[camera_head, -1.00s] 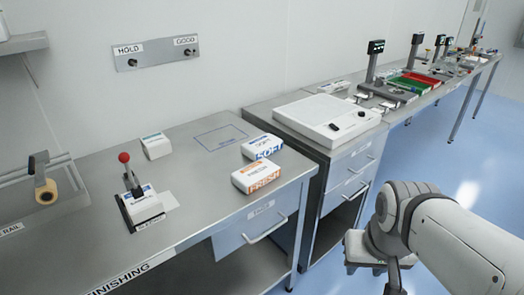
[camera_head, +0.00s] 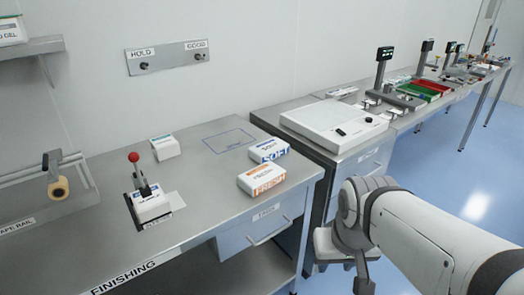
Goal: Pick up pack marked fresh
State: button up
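The pack marked FRESH (camera_head: 262,180) is a white box with orange lettering. It lies near the front right edge of the grey finishing bench. A similar white pack with blue lettering, marked SOFT (camera_head: 269,150), lies just behind it, with a small gap between them. My arm reaches in from the lower right, in front of the bench and lower than its top. Its end hangs at the right of the bench, apart from both packs. The fingers are cut off or hidden, so their opening does not show.
A lever device with a red knob (camera_head: 133,157) stands on the bench, with a small white box (camera_head: 165,147) behind it. A blue outlined rectangle (camera_head: 229,140) on the bench is empty. A tape rail (camera_head: 57,188) is at left. A white machine (camera_head: 333,123) stands on the adjoining right cabinet.

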aim_at(254, 181)
jog(key=i, duration=0.95)
jog(key=u, duration=0.05)
